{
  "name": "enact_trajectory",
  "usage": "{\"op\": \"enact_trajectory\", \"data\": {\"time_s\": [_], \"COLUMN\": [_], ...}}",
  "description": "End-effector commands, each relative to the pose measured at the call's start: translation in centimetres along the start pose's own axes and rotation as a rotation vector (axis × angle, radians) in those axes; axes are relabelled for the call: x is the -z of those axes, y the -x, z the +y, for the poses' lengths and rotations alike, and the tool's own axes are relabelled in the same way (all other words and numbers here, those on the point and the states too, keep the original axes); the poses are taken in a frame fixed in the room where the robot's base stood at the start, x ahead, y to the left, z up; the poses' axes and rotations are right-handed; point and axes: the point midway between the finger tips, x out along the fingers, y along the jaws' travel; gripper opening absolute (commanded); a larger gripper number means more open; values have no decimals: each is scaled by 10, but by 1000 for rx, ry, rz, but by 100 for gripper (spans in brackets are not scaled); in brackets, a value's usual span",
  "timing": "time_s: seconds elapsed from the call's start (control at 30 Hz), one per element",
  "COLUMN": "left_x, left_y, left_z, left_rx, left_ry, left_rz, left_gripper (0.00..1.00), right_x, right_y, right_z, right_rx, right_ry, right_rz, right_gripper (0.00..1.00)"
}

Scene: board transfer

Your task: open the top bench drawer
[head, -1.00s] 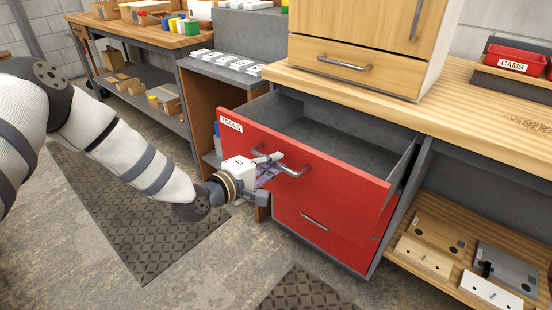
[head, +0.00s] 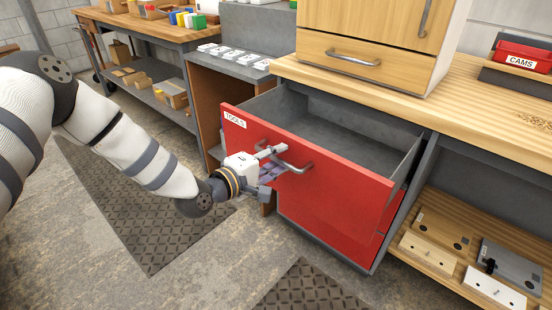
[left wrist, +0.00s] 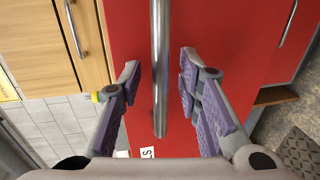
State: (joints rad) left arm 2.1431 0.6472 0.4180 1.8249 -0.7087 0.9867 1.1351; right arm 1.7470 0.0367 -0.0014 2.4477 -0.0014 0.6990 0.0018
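The red top bench drawer (head: 335,175) with a TOOLS label stands pulled well out under the wooden worktop, and its grey inside looks empty. Its silver bar handle (head: 306,169) also shows in the left wrist view (left wrist: 160,60), running between my fingers. My left gripper (head: 275,170) is at the left part of this handle. In the left wrist view the two purple-padded fingers (left wrist: 160,78) are spread, with a gap on each side of the bar. My right gripper is not in view.
A wooden cabinet (head: 370,62) and a red CAMS bin (head: 522,56) stand on the worktop (head: 450,105). A shelf (head: 435,250) at the lower right holds several plates. Dark floor mats (head: 150,215) lie in front, with free floor around them.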

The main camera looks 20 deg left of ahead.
Motion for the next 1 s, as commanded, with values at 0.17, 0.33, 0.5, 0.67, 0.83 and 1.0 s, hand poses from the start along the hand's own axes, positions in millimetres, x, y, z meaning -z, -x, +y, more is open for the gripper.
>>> {"op": "enact_trajectory", "data": {"time_s": [0.17, 0.33, 0.5, 0.67, 0.83, 1.0], "left_x": [1, 1, 1, 0, 0, 0], "left_y": [18, 65, 103, 119, 120, 120], "left_z": [-1, 1, 1, 1, 0, 0], "left_rx": [3, -1, -1, -1, -1, 0], "left_ry": [2, 6, 2, 1, 0, 0], "left_rz": [0, 3, 3, 1, 0, 0], "left_gripper": [31, 31, 31, 31, 31, 31], "right_x": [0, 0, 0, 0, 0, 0], "right_y": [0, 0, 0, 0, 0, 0], "right_z": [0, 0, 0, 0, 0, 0], "right_rx": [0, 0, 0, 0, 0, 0], "right_ry": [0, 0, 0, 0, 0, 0], "right_rz": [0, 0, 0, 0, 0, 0], "right_gripper": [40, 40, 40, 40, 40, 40]}}
